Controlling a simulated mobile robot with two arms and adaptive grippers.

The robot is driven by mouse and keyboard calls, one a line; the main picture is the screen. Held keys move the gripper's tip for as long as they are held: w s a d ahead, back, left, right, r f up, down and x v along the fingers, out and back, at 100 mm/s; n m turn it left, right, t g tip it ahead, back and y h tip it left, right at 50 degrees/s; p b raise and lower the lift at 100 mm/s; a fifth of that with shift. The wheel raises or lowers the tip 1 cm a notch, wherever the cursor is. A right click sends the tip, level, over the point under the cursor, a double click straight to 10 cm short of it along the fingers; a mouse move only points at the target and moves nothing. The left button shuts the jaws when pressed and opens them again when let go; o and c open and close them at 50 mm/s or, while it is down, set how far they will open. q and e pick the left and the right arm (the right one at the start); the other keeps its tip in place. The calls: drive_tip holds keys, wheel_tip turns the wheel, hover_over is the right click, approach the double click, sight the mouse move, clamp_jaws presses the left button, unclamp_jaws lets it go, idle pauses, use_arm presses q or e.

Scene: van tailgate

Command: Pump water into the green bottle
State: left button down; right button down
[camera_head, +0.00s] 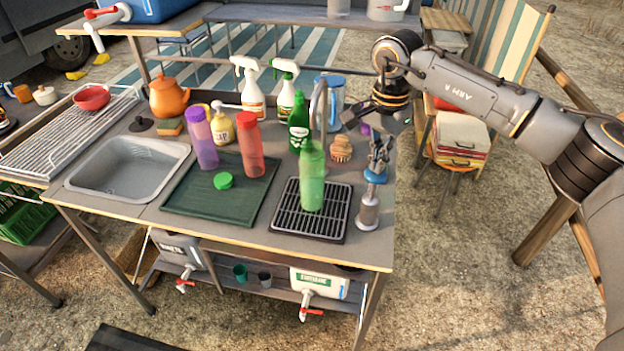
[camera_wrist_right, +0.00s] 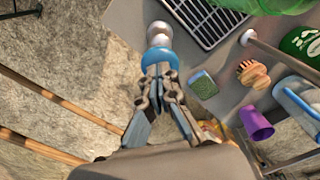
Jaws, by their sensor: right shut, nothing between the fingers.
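The translucent green bottle (camera_head: 312,180) stands upright and uncapped on the black drip grate (camera_head: 290,222). Part of it shows at the top of the right wrist view (camera_wrist_right: 265,4). The thin grey curved spout (camera_head: 321,96) rises behind it and ends near its mouth. I cannot tell the water level inside. The foot pump-like hand pump (camera_head: 368,212), a grey cylinder with a blue top (camera_wrist_right: 159,58), stands right of the grate. My right gripper (camera_head: 377,166) is shut and empty, its fingertips at the pump's blue top, pressing or just above it. My left gripper is out of view.
A green cap (camera_head: 223,181), a purple bottle (camera_head: 201,140) and a red bottle (camera_head: 250,148) are on the dark green mat (camera_head: 195,205). A brush (camera_head: 341,150) and a dark green soap bottle (camera_head: 299,127) stand behind the grate. The sink (camera_head: 128,168) is left.

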drive_tip(key=shift+r+p, duration=1.75)
drive_tip(key=shift+r, duration=1.25)
drive_tip(key=shift+f, duration=0.1)
